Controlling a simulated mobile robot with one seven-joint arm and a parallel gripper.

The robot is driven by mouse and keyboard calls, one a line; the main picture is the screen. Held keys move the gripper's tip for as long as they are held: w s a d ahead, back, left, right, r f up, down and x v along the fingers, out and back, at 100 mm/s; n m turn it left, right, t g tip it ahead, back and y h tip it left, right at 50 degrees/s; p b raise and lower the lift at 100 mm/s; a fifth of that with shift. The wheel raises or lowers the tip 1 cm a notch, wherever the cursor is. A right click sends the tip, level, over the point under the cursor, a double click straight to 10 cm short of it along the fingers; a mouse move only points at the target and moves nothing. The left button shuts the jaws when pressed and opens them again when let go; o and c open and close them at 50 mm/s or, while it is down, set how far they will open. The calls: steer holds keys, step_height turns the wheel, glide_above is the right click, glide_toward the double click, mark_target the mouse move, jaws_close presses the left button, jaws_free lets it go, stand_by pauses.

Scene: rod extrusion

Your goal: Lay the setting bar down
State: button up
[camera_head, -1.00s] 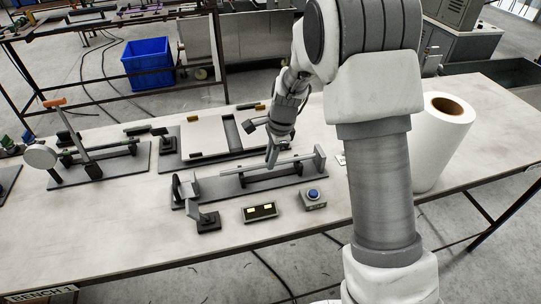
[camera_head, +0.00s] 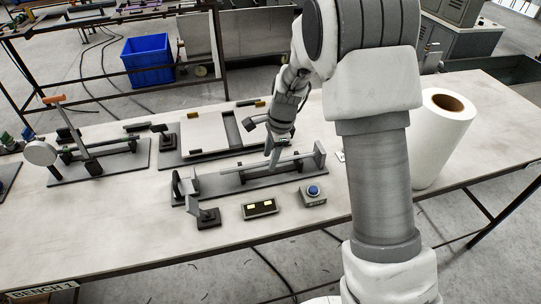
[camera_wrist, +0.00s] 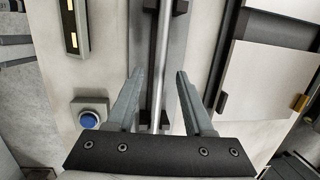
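A slim light-grey bar, which I take to be the setting bar (camera_head: 238,169), runs lengthwise above a dark grey base plate (camera_head: 215,191) on the bench. It also shows in the wrist view (camera_wrist: 161,48) as a pale rod. My gripper (camera_head: 272,168) points down at the bar near its middle. In the wrist view the two fingers of my gripper (camera_wrist: 159,72) stand wide apart, one on each side of the bar, with clear gaps. I cannot tell whether the fingertips reach down to the bar's height.
A blue button box (camera_head: 313,194) and a small display box (camera_head: 259,208) sit in front of the plate. A fixture with a pale panel (camera_head: 200,134) lies behind it. A large white roll (camera_head: 441,140) stands at the right.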

steer(key=s+d+r, duration=0.1)
steer(key=d+r, duration=0.2)
steer(key=r, duration=1.4)
steer(key=shift+s, duration=0.15)
steer(key=shift+r, duration=0.1)
steer(key=s+d+r+n+t, duration=0.1)
steer(key=s+d+r+n, duration=0.1)
steer(key=s+r+n, duration=0.3)
steer(key=s+d+r+n+t, duration=0.1)
steer(key=s+d+r+n, duration=0.1)
steer(key=s, duration=0.6)
steer(key=s+d+f+n+t+h, duration=0.1)
steer(key=s+d+n+t+h, duration=0.1)
steer(key=s+n, duration=0.6)
steer(key=s+d, duration=0.1)
steer(key=s, duration=0.3)
steer(key=shift+s+f+n+t, duration=0.15)
steer(key=shift+s+n+t, duration=0.15)
steer(key=shift+s+t, duration=0.1)
steer(key=shift+a, duration=0.15)
